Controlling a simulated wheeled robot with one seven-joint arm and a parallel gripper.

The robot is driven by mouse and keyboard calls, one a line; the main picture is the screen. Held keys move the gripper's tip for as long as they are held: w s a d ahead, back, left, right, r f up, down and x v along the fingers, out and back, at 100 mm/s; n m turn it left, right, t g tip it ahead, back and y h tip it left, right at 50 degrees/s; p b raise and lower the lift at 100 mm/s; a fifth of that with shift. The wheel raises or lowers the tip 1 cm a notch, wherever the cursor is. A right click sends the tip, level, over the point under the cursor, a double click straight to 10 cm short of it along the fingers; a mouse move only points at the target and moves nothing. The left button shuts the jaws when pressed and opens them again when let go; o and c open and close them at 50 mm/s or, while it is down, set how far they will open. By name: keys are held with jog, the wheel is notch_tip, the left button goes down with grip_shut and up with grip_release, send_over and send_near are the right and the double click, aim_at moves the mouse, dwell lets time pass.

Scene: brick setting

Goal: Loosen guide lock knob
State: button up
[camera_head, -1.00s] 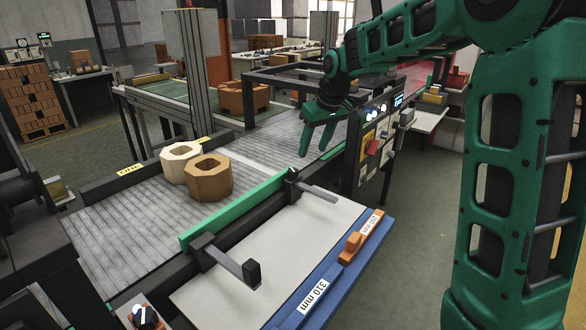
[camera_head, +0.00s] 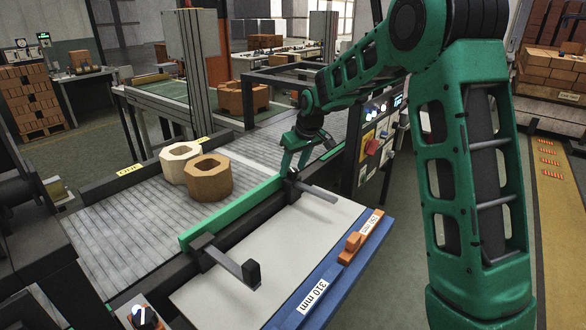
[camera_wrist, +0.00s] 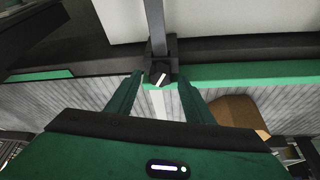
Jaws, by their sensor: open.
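A green guide rail (camera_head: 232,213) runs along the near side of the roller conveyor. At its far end is a dark clamp block with a grey bar (camera_head: 318,194). In the wrist view a black knob with a white mark (camera_wrist: 161,74) sits on this block, between my two fingertips. My gripper (camera_head: 294,172) is open, pointing down at the far clamp, and shows in the wrist view (camera_wrist: 160,84) with a finger on each side of the knob. Contact cannot be told. In the head view my fingers largely hide the knob. A second clamp (camera_head: 205,247) holds the rail's near end.
Brown (camera_head: 208,178) and cream (camera_head: 179,160) octagonal hollow blocks stand on the conveyor (camera_head: 130,215), left of my gripper. A pale plate (camera_head: 250,300) with a blue edge strip, orange pointer (camera_head: 353,243) and size labels lies in front. A control panel (camera_head: 376,140) stands to the right.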

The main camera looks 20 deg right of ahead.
jog(key=shift+f, duration=0.2)
jog(key=shift+w, duration=0.1)
jog(key=c, duration=1.1)
jog(key=shift+o, duration=0.2)
